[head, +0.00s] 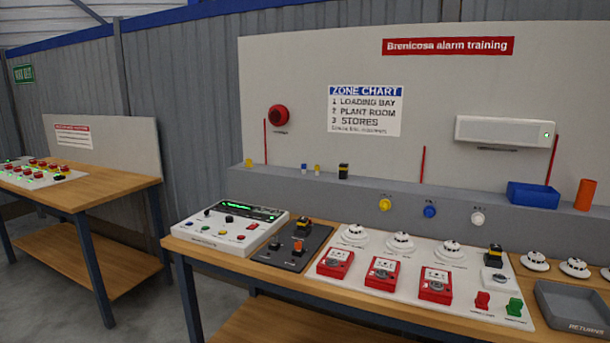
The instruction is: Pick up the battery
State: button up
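I cannot tell for sure which thing is the battery. A small dark block with a yellowish band (343,171) stands on the grey ledge below the zone chart. A similar dark block with a yellow band (495,257) stands at the right of the white detector panel. Another dark block (303,227) stands at the back of the black plate, with a small orange part (298,246) in front of it. My gripper is not in view.
The wooden bench (222,264) holds a control panel (229,225), red call points (381,270) and white detectors (401,243). A grey returns tray (575,326) is at the right, below a blue bin (533,195) and orange cylinder (585,194). Another bench (105,190) stands left; floor shows between.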

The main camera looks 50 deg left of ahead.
aim_at(343, 168)
jog(key=u, duration=1.75)
jog(key=i+j+z, duration=0.1)
jog(key=i, duration=0.1)
